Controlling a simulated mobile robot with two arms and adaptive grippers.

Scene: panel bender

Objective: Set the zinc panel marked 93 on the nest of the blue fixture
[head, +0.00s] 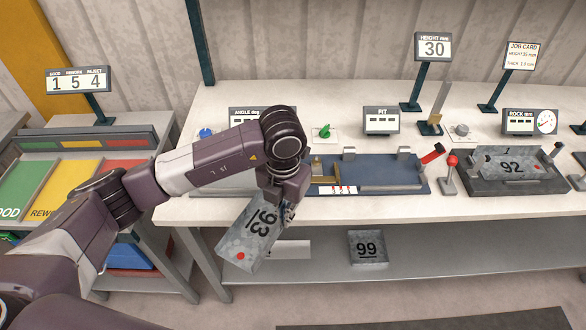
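The zinc panel marked 93 (248,240) is a grey mottled bent sheet with a red dot near its lower end. My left gripper (286,208) is shut on its upper right edge and holds it tilted in front of the bench edge, below the worktop level. The blue fixture (400,172) lies on the worktop behind and right of the gripper. It has a red-handled clamp (432,154) at its right end. My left arm hides the fixture's left part. No panel shows on its visible part. My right gripper is out of view.
A dark fixture (480,184) on the right holds panel 92 (512,163). Panel 99 (368,248) lies on the lower shelf (440,258). A red-knobbed lever (451,163) stands between the fixtures. Displays line the back. Coloured sorting trays (22,190) stand left.

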